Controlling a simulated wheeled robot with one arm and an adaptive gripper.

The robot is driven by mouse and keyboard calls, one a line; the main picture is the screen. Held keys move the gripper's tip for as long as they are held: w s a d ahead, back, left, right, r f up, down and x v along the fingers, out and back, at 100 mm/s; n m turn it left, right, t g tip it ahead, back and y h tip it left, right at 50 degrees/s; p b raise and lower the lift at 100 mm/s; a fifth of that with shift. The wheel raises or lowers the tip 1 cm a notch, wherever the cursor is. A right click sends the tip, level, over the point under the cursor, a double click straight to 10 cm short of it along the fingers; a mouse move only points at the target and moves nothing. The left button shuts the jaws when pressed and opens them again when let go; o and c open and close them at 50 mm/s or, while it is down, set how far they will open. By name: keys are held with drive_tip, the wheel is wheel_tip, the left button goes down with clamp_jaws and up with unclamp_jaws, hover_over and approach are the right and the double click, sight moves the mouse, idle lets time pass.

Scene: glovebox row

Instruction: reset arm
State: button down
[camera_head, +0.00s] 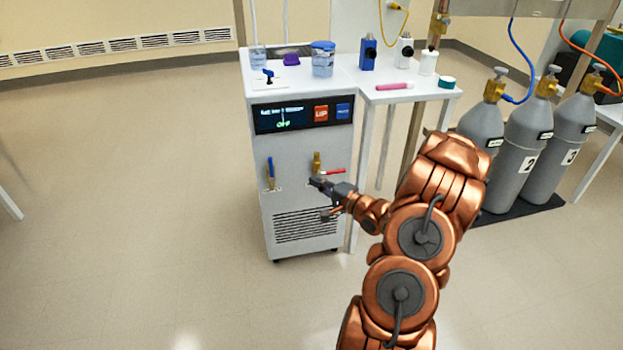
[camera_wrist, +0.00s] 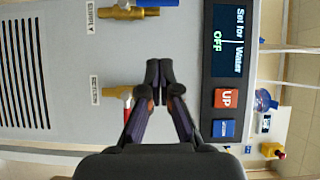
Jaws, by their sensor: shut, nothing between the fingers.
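My gripper (camera_head: 318,196) is at the front of a white cabinet unit (camera_head: 290,222), beside its red-handled valve. In the wrist view my gripper (camera_wrist: 159,70) has its fingertips together with nothing between them. The red-handled brass valve (camera_head: 317,163) is just above the gripper in the head view; in the wrist view its red handle (camera_wrist: 127,110) is partly hidden behind a finger. A blue-handled brass valve (camera_head: 271,174) is to the left, its handle upright. I cannot tell whether the fingers touch the panel.
The cabinet's display (camera_wrist: 228,40) reads OFF, beside red and blue buttons. A side table (camera_head: 385,96) holds small bottles and a pink item. Grey gas cylinders (camera_head: 526,140) stand at the right. Floor (camera_head: 130,220) to the left is clear.

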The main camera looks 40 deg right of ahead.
drive_tip(key=shift+s, duration=0.15)
idle(0.4)
drive_tip(key=a+r+n+g+h, duration=0.2)
drive_tip(key=a+n+g+h, duration=0.2)
drive_tip(key=a+n+g, duration=0.5)
drive_tip(key=s+a+r+n+g+y, duration=0.1)
drive_tip(key=s+a+r+n+g, duration=0.2)
drive_tip(key=s+a, duration=0.65)
drive_tip(key=s+a+r+n+g, duration=0.3)
drive_tip(key=s+a, duration=0.4)
drive_tip(key=s, duration=0.6)
drive_tip(key=s+a+r+n+g+y, duration=0.1)
drive_tip(key=s+a+r+g, duration=0.3)
drive_tip(key=s+a, duration=0.55)
wheel_tip(320, 180, up, 23)
drive_tip(key=s+d+p, duration=0.1)
drive_tip(key=s+p, duration=0.1)
drive_tip(key=p, duration=2.1)
drive_tip(key=shift+s+d, duration=0.3)
drive_tip(key=shift+s, duration=0.05)
